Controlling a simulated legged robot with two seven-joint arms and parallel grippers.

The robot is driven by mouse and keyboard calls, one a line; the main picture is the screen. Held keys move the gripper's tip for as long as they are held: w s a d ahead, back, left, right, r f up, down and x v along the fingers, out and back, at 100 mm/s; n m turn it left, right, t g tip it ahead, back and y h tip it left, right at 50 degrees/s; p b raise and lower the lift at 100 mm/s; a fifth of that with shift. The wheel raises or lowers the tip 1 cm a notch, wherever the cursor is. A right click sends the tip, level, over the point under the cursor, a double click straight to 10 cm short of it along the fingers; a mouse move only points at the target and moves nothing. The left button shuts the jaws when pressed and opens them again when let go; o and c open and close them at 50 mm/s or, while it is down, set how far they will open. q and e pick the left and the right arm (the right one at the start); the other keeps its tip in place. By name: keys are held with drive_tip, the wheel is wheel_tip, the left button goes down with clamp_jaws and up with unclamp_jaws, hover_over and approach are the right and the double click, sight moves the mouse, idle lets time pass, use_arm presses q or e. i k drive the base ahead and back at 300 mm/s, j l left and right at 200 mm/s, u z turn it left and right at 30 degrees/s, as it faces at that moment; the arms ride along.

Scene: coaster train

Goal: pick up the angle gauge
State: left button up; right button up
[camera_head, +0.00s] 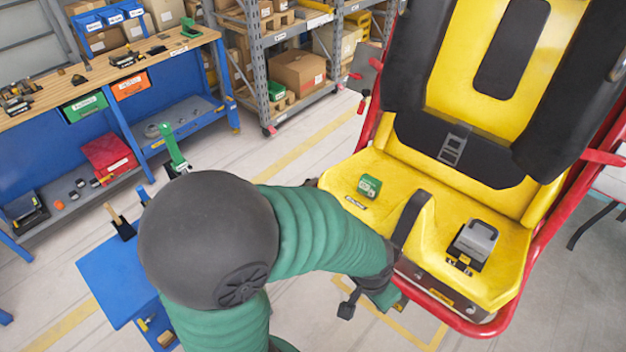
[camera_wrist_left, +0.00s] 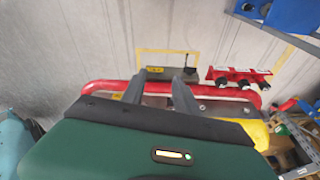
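Two small objects sit on the yellow seat in the head view, and I cannot tell for sure which is the angle gauge. One is a small green block (camera_head: 369,187) with a pale label, on the seat's left side. The other is a grey boxy device (camera_head: 473,243) with a dark handle, on the right side. My left arm reaches across to the seat's front left edge, and its gripper is mostly hidden there. In the left wrist view my left gripper (camera_wrist_left: 160,84) has its two dark fingers apart, with nothing held between them. My right gripper is not in view.
The yellow ride seat (camera_head: 440,205) has a raised centre divider, black padding and a red tubular frame (camera_head: 549,243). A blue workbench (camera_head: 110,75) stands at the left, and grey shelving with boxes (camera_head: 298,72) at the back.

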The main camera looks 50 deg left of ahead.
sight(366, 183)
drive_tip(key=j+u, duration=0.1)
drive_tip(key=u, duration=1.15)
drive_tip(key=i+l, duration=0.05)
